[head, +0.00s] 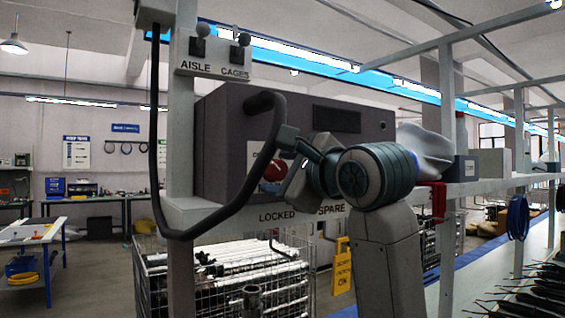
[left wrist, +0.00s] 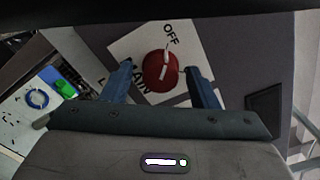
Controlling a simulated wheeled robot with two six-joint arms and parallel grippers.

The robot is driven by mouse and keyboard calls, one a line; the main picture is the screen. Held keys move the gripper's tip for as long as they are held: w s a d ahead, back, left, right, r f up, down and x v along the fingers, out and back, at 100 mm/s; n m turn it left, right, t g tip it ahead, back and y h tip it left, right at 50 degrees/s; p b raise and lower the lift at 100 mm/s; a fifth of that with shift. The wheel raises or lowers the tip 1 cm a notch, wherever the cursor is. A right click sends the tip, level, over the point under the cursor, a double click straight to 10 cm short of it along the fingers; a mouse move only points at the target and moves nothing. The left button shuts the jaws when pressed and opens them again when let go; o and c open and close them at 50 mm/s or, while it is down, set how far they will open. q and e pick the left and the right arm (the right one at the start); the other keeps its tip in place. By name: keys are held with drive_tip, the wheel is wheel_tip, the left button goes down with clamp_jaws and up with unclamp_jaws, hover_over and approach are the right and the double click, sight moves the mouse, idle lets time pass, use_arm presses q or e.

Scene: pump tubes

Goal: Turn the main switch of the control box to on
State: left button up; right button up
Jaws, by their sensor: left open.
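The grey control box (head: 228,125) sits on a shelf in the head view. In the left wrist view the switch (left wrist: 158,68) is a round red knob with a white line pointing toward the OFF label (left wrist: 171,33). My left gripper (head: 284,152) is close in front of the plate. In the left wrist view its blue fingers (left wrist: 159,70) are open, one on each side of the knob, with visible gaps. Whether they reach its depth is unclear. My right gripper is not in view.
A black curved bar or hose (head: 158,170) loops from the shelf post past the box front. Two small switches labelled AISLE and CAGES (head: 213,60) hang above. A wire cage of white tubes (head: 225,280) stands below the shelf. A red clamp (head: 438,203) hangs at right.

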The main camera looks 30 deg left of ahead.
use_arm(q)
drive_tip(key=shift+c, duration=0.2)
drive_tip(key=c, duration=0.9)
drive_tip(key=shift+c, duration=0.2)
